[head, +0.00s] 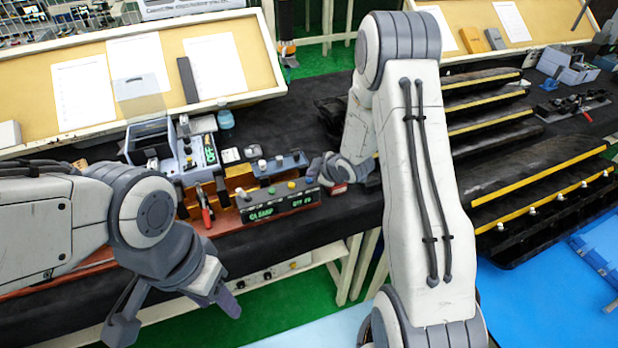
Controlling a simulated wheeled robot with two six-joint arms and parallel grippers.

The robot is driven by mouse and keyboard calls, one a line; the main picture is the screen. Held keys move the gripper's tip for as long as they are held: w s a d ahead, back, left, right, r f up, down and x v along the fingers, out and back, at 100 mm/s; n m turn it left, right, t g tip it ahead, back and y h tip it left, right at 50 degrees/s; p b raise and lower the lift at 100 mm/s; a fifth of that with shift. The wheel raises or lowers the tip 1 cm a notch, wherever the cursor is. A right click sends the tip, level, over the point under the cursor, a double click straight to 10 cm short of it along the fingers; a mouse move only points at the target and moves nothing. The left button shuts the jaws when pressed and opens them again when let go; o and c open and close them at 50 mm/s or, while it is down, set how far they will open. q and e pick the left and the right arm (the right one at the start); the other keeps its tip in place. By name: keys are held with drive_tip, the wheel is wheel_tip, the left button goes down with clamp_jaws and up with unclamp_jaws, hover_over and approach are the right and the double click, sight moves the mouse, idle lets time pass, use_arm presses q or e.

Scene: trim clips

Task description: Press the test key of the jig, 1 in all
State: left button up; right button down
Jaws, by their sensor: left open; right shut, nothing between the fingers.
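The jig (281,205) stands at the front of the black bench, a long low box with a lit green display that seems to read "CLAMP" and a count. My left gripper (178,317) is open and empty, low in front of the bench edge, left of the jig.
A red-handled toggle clamp (206,210) stands left of the jig. Behind it are a grey unit with a green display (210,150) and a grey bin (150,142). Black stepped racks (500,110) with yellow edges stand to the right.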

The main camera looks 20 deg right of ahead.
drive_tip(key=shift+r, duration=0.35)
wheel_tip(320, 180, up, 5)
drive_tip(key=p, duration=0.4)
idle(0.3)
idle(0.5)
